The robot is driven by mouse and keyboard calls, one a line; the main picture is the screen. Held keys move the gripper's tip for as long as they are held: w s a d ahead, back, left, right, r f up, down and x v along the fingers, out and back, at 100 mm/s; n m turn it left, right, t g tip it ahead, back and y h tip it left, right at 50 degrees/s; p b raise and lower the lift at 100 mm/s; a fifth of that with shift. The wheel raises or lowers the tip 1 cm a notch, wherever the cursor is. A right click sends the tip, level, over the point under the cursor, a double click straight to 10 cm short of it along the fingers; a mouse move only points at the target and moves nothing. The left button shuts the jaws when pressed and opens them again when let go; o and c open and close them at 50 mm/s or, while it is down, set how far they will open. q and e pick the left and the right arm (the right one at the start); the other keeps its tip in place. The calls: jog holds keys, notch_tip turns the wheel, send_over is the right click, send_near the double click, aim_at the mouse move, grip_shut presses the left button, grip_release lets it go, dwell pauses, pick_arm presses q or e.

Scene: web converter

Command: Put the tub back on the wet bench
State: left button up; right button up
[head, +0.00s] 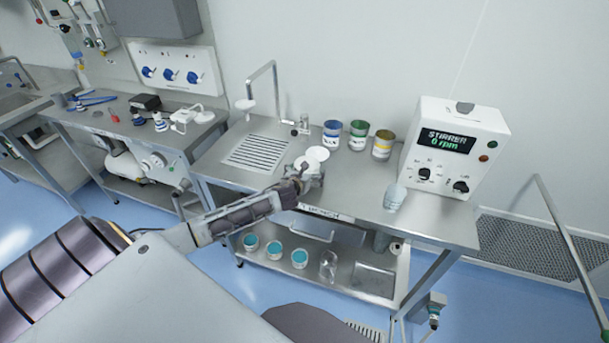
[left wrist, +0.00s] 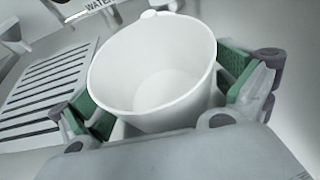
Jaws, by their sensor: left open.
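The tub is a white, empty, round vessel (left wrist: 155,75) filling the middle of the left wrist view. It also shows small at my left gripper in the head view (head: 305,163). My left gripper (head: 312,175) is over the wet bench. Its green-padded fingers stand open on either side of the tub in the left wrist view (left wrist: 160,98). The wet bench (head: 290,208) is a steel table with a slotted drain (head: 259,152) to the left of the tub. The tub's underside is hidden, so I cannot tell whether it touches the bench. My right gripper is not in view.
Blue, green and yellow cans (head: 358,135) stand at the bench's back. A stirrer unit (head: 453,150) reading 0 rpm and a pale cup (head: 394,196) are at right. A bent tap (head: 274,85) rises behind the drain. Several teal-filled pots (head: 275,250) sit on the lower shelf.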

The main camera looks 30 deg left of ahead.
pick_arm(q)
jog(key=shift+r, duration=0.2)
jog(key=shift+v, duration=6)
jog(key=shift+f, duration=0.15)
